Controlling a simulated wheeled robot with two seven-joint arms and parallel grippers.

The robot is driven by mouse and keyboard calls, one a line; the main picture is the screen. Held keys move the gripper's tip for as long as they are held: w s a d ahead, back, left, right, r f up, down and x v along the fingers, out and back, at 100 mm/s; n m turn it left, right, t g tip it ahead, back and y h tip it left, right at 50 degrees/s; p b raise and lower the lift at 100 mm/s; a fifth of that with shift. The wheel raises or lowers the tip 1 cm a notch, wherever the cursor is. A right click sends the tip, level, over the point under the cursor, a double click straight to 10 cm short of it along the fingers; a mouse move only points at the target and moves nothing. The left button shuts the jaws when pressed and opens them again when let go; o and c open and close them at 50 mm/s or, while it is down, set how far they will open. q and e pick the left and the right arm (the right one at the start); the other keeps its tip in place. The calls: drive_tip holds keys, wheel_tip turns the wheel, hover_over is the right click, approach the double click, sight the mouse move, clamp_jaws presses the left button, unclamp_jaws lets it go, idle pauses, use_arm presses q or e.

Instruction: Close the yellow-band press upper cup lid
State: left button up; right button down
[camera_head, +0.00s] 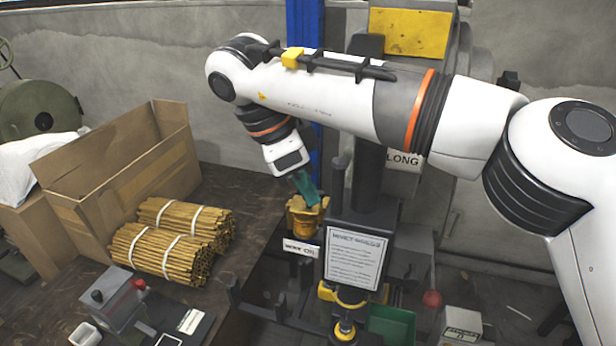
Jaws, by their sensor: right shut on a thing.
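The press with the yellow band (411,33) stands at the back centre, and a printed sign hangs on its front. Its yellow upper cup (306,216) is left of the column, above a small white label. My right arm reaches across the top from the right. My right gripper (308,198) points down at the cup, its teal fingers shut at the cup's top on what looks like the lid edge. The fingers and wrist hide part of the lid, so its exact angle cannot be told. My left gripper is out of view.
Tied bundles of brown sticks (165,245) lie on the dark table beside an open cardboard box (120,175). A grey device with a red knob (118,300) is at front left. A green bin (390,325) and a red ball knob (432,299) are at lower right.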

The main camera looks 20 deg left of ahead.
drive_tip(key=shift+s+r+m+g, duration=0.15)
drive_tip(key=shift+m+g, duration=0.15)
drive_tip(key=shift+m, duration=0.5)
drive_tip(key=c, duration=1.5)
unclamp_jaws()
drive_tip(key=shift+a, duration=0.1)
drive_tip(key=shift+o, duration=0.7)
drive_tip(key=shift+s+a, duration=0.1)
drive_tip(key=shift+s, duration=0.05)
drive_tip(key=shift+p, duration=0.3)
